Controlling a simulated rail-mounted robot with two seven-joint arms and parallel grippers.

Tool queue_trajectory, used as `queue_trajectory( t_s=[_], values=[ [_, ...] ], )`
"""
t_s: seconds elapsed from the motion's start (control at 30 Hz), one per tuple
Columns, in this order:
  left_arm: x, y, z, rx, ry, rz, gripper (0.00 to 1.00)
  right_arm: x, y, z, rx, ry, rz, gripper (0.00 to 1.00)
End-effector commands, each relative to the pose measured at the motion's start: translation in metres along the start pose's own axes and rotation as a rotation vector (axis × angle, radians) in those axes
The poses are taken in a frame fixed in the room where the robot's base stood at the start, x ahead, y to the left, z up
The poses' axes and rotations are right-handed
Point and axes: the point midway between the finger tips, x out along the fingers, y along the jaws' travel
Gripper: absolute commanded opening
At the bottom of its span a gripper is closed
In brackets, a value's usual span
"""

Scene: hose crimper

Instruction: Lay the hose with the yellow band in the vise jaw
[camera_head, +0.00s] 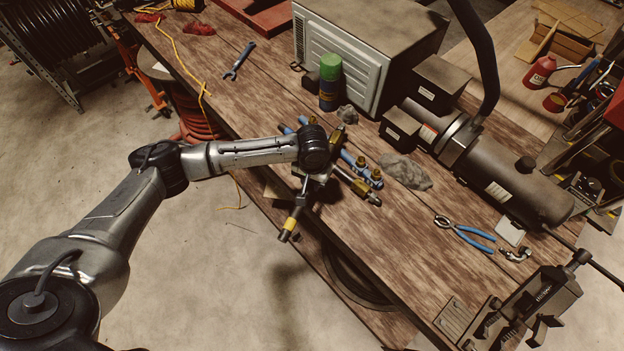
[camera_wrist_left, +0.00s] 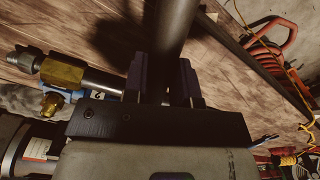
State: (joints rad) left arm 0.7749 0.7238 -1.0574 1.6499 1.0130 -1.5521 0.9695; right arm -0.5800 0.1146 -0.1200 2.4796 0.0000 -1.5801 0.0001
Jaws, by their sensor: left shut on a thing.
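The hose with the yellow band (camera_head: 291,223) hangs at a slant below my left gripper (camera_head: 310,183) in the head view, out over the front edge of the workbench. My left gripper is shut on it; the wrist and forearm hide its upper part. In the left wrist view the dark hose (camera_wrist_left: 176,28) runs up from between the two fingers of the left gripper (camera_wrist_left: 165,88). The vise (camera_head: 540,296) stands at the near right corner of the bench, well away from the gripper. My right gripper is not in view.
Other hoses with brass fittings (camera_head: 360,186) lie on the bench beside the gripper, also in the left wrist view (camera_wrist_left: 62,72). A grey rag (camera_head: 405,172), blue-handled pliers (camera_head: 465,231) and a dark cylinder machine (camera_head: 510,180) lie toward the vise. The bench's front strip (camera_head: 400,260) is clear.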

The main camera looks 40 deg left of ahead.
Motion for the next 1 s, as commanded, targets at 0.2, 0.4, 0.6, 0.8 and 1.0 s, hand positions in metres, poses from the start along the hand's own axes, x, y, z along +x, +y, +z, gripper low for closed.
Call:
queue_trajectory(
  t_s=[0.2, 0.4, 0.6, 0.8, 1.0],
  values=[
    [0.004, 0.001, 0.0, 0.0, 0.0, 0.001, 0.0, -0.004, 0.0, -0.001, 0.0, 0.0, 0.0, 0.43],
    [0.01, 0.001, 0.0, -0.001, 0.001, 0.002, 0.0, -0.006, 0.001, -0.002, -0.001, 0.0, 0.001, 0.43],
    [0.011, 0.0, 0.0, 0.0, 0.0, 0.0, 0.36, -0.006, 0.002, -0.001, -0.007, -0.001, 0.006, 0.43],
    [0.011, 0.0, 0.0, 0.0, 0.0, 0.0, 0.51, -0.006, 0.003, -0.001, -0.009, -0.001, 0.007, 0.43],
    [0.01, 0.0, 0.0, 0.0, 0.0, 0.0, 0.51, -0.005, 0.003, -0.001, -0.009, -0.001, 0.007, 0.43]
  ],
)
